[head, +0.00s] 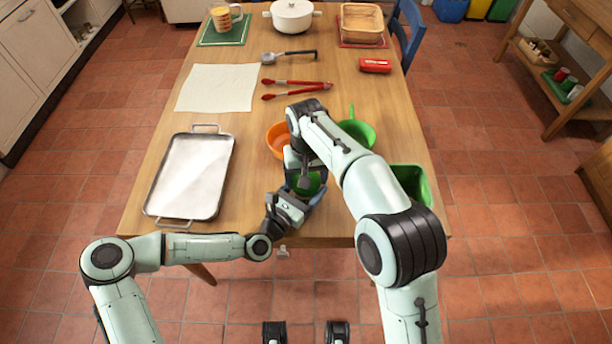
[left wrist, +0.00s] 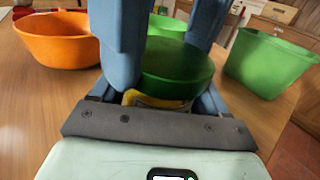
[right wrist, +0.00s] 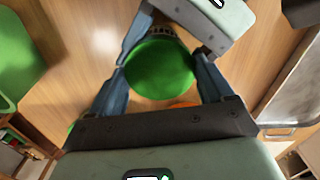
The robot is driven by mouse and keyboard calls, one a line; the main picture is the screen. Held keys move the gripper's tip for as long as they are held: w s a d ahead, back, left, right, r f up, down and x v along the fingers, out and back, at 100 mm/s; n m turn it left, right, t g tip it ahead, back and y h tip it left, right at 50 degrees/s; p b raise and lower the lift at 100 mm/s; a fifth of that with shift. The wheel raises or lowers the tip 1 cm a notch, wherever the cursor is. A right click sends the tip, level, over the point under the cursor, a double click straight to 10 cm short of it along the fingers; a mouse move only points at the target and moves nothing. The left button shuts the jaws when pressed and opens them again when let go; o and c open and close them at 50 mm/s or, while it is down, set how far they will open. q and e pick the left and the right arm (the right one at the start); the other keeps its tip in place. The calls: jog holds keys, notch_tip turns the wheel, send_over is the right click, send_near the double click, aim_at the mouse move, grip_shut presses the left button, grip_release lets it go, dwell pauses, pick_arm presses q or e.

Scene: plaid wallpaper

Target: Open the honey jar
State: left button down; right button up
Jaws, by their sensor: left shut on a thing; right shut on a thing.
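The honey jar with its round green lid (head: 313,184) stands near the front edge of the table, mostly hidden by my arms. In the left wrist view the lid (left wrist: 175,70) sits level on the jar, with a strip of yellow label (left wrist: 155,101) below it. My left gripper (head: 304,194) is shut around the jar body from the side. My right gripper (head: 308,178) reaches down from above and is shut on the lid. The right wrist view shows the lid (right wrist: 160,68) between the right fingers. I cannot tell whether the lid has turned.
An orange bowl (head: 276,140) and a green pan (head: 361,132) stand just behind the jar. A green bin (head: 412,184) is to the right. A metal tray (head: 190,175) lies left. Red tongs (head: 297,83), a ladle (head: 289,56) and a red case (head: 375,65) lie farther back.

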jog(key=shift+r, duration=0.25)
dwell(0.6)
jog(key=shift+r, duration=0.85)
jog(key=shift+r, duration=2.05)
pick_arm(q)
grip_release()
jog(key=v, duration=1.2)
pick_arm(e)
jog(key=shift+r, duration=0.1)
